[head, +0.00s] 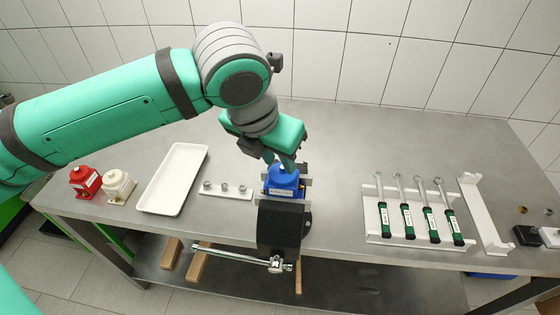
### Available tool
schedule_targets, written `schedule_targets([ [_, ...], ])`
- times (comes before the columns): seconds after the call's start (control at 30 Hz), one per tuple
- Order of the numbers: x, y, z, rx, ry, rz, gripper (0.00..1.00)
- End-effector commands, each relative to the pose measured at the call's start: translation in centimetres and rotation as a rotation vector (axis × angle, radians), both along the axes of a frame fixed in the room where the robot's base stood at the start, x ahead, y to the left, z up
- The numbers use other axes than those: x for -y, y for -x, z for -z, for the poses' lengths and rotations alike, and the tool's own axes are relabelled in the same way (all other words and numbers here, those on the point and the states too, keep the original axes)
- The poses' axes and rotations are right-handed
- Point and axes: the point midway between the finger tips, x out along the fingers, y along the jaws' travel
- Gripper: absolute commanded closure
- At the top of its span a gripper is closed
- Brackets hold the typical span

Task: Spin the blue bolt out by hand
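A blue pump (283,182) sits between the jaws of a dark vise (279,226) at the front of the bench. My gripper (282,163) points down at the top of the blue pump, very close to it or touching it. The fingertips are small and partly covered by the green gripper body. I cannot see the blue bolt apart from the pump; the gripper hides the pump's top. I cannot tell whether the fingers are open or shut on anything.
Left of the vise are a white strip with small metal parts (226,191), an empty white tray (172,180), a cream pump (118,186) and a red pump (85,181). Right are several green-handled wrenches (408,222) and a white rack (484,215). The vise handle (235,257) juts out front.

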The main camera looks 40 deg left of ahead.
Motion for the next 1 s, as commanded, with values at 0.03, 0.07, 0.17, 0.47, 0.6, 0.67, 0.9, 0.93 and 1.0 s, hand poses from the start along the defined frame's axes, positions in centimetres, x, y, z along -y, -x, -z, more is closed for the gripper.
schedule_targets([
  [0.03, 0.0, 0.4, -0.8, 0.002, -0.003, -0.002, 0.7],
  [0.07, 0.0, 0.6, -1.4, 0.002, -0.003, -0.002, 0.7],
  [0.17, 0.1, 1.3, -3.2, 0.002, -0.003, -0.001, 0.7],
  [0.47, 0.4, 3.0, -7.3, 0.001, -0.002, -0.001, 0.7],
  [0.6, 0.5, 3.3, -8.0, 0.001, 0.0, 0.0, 0.7],
  [0.67, 0.5, 3.4, -8.1, 0.0, 0.0, 0.0, 0.7],
  [0.9, 0.5, 3.4, -8.1, 0.0, 0.0, 0.0, 0.7],
  [0.93, 0.5, 3.4, -8.1, 0.0, 0.0, 0.0, 0.7],
  [1.0, 0.5, 3.4, -8.1, 0.0, 0.0, 0.0, 0.7],
])
